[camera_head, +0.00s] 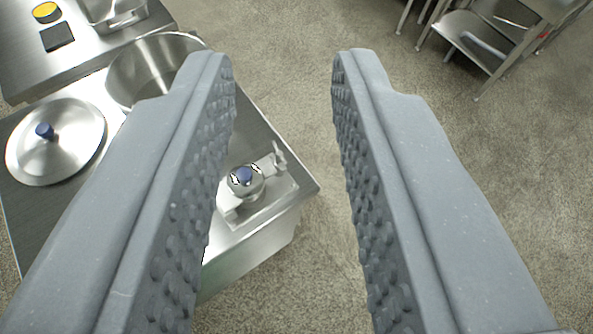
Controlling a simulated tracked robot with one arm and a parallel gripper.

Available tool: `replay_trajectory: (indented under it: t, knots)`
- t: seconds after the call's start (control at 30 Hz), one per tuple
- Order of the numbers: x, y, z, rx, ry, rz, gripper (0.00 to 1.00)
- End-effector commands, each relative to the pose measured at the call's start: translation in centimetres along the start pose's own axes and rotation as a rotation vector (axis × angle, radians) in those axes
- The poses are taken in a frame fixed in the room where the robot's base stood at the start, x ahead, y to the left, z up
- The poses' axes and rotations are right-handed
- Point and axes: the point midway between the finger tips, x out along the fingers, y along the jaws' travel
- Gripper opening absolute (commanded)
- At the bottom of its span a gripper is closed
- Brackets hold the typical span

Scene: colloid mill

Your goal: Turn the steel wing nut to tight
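My gripper (284,62) is open and empty, with its two grey studded fingers wide apart in the foreground. A small steel piece with upright wings, which looks like the wing nut (279,156), stands near the right corner of the steel bench. It shows in the gap between the fingers, below and beyond the fingertips, and nothing touches it. It is too small to tell how tight it is. Left of it is a round steel fitting with a blue top (245,180), set in a shallow recess and close to the left finger.
The steel bench (262,135) also bears a round lid with a blue knob (58,142) and an open steel pot (128,75). A yellow-topped round item (46,11) and a dark square (57,37) lie farther back. A steel rack (490,38) stands upper right. The floor between is clear.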

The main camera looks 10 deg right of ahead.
Motion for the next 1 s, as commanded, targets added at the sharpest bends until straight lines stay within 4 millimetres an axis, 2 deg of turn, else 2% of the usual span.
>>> replay_trajectory:
  t: [0.07,0.2,0.5,0.73,0.9,1.0]
  knots:
    - [3.0,0.6,0.4,-0.030,-0.086,-0.007,0.25]
    - [7.9,1.1,2.7,-0.094,-0.232,-0.037,0.25]
    - [16.1,2.0,9.2,-0.208,-0.521,-0.156,0.25]
    - [19.9,2.5,14.8,-0.267,-0.701,-0.284,0.25]
    - [21.1,2.5,17.8,-0.287,-0.780,-0.358,0.25]
    - [21.5,2.5,18.7,-0.293,-0.799,-0.381,0.25]
